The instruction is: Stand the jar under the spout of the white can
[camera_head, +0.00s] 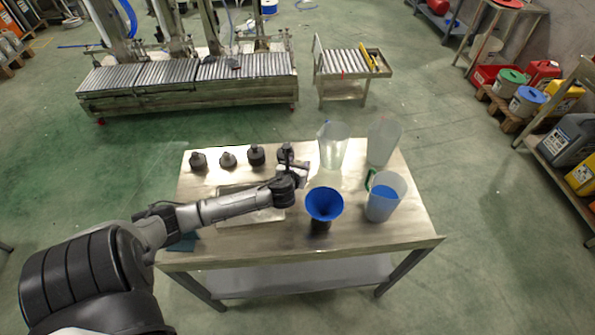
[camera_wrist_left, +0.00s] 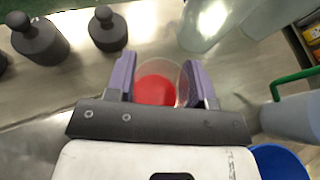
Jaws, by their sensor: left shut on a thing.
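My left gripper (camera_head: 303,170) is above the middle of the table, with its arm reaching in from the left. In the left wrist view its purple fingers (camera_wrist_left: 158,82) are shut on a clear round jar with red (camera_wrist_left: 155,90) inside or at its base. The jar is hard to make out in the head view. Pale translucent pitchers (camera_head: 333,147) and (camera_head: 382,140) stand at the back right. A third pitcher (camera_head: 384,197), with blue contents and a green handle, stands nearer. I cannot tell which is the white can, and no spout shows clearly. My right gripper is not in view.
A blue funnel (camera_head: 324,203) on a dark base stands in front of the gripper. Several dark knobbed weights (camera_head: 228,160) line the back left of the table (camera_head: 408,237). A shallow metal tray (camera_head: 236,218) lies under my arm. The front right corner is clear.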

